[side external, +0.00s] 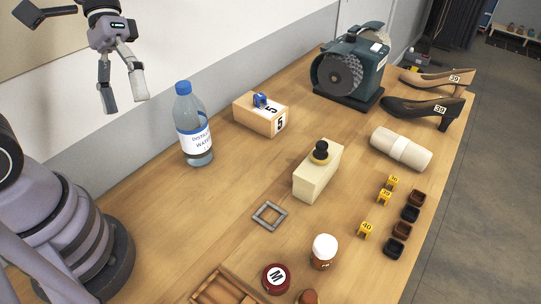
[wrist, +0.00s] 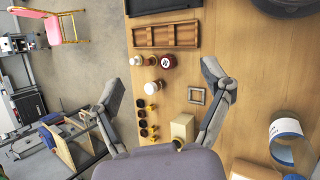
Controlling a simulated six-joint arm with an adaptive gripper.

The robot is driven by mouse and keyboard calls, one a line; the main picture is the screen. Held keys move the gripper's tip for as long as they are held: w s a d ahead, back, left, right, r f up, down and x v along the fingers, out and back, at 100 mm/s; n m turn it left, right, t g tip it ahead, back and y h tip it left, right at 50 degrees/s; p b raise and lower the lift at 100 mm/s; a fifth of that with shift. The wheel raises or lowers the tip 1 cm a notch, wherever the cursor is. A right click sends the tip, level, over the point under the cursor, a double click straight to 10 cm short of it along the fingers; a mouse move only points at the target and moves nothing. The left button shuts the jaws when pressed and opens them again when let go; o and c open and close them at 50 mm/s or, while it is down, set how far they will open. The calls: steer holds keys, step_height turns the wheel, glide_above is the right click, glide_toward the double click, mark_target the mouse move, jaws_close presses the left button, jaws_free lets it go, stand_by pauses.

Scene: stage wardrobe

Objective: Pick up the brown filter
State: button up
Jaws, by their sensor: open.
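Several small, square, open-topped pieces lie in a row near the table's right edge in the side view. Two look brown, one at the far end (side external: 418,197) and one nearer (side external: 402,230); the others look black. I cannot tell for sure which one is the brown filter. The row also shows, tiny, in the wrist view (wrist: 141,113). My gripper (side external: 125,100) is open and empty, high above the table at the upper left, well apart from the row. Its spread fingers also show in the wrist view (wrist: 163,75).
Yellow number tags (side external: 385,197) stand beside the row. A cream block with a black knob (side external: 318,175), grey square frame (side external: 270,215), white-capped jar (side external: 323,252), red tin (side external: 276,279), water bottle (side external: 196,130), cloth roll (side external: 401,150), shoes (side external: 425,110) and grinder (side external: 350,65) stand around.

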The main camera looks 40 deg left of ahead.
steer(key=w+d+f+n+g+h, duration=0.1)
steer(key=w+d+f+n+h, duration=0.3)
steer(key=d+f+h, duration=0.15)
steer(key=w+d+f+n+g+h, duration=0.1)
steer(key=w+d+f+n+h, duration=0.35)
steer(key=d, duration=0.25)
steer(key=n+t, duration=1.1)
steer(key=n, duration=0.1)
glide_toward(325, 248)
steer(key=shift+h, duration=0.4)
steer(key=a+f, duration=0.1)
steer(key=a, duration=0.1)
steer(key=a+f, duration=0.1)
steer(key=shift+a+f, duration=0.4)
steer(key=shift+d+f+t, duration=0.2)
steer(key=shift+d+t, duration=0.1)
steer(key=x, duration=1.3)
steer(key=shift+d+r, duration=0.1)
steer(key=shift+r, duration=0.1)
steer(key=c, duration=1.3)
